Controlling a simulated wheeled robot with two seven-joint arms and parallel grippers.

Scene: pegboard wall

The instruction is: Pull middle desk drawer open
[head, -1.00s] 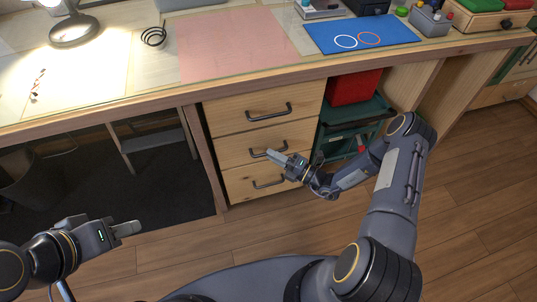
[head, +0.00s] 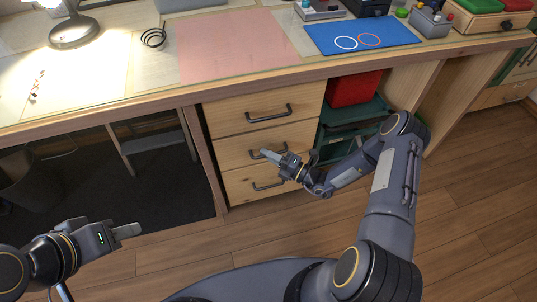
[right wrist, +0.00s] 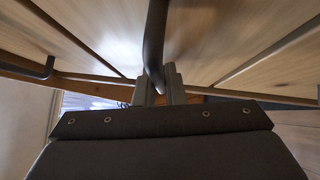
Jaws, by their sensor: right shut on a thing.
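The desk's middle drawer (head: 235,154) has a pale wood front that looks flush with the drawers above and below. Its dark bar handle (head: 254,154) is partly hidden by my right gripper (head: 269,154). In the right wrist view the handle (right wrist: 155,40) runs down between the two fingertips of the right gripper (right wrist: 159,86), which is shut on it. My left gripper (head: 128,230) hangs at the lower left, away from the desk. Its fingers are too small to tell whether they are apart.
The top drawer (head: 240,113) and bottom drawer (head: 240,183) look closed, each with a dark handle. A red bin (head: 352,89) and green crates (head: 345,142) stand right of the drawers. A dark mat (head: 150,200) lies under the desk. The wood floor in front is clear.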

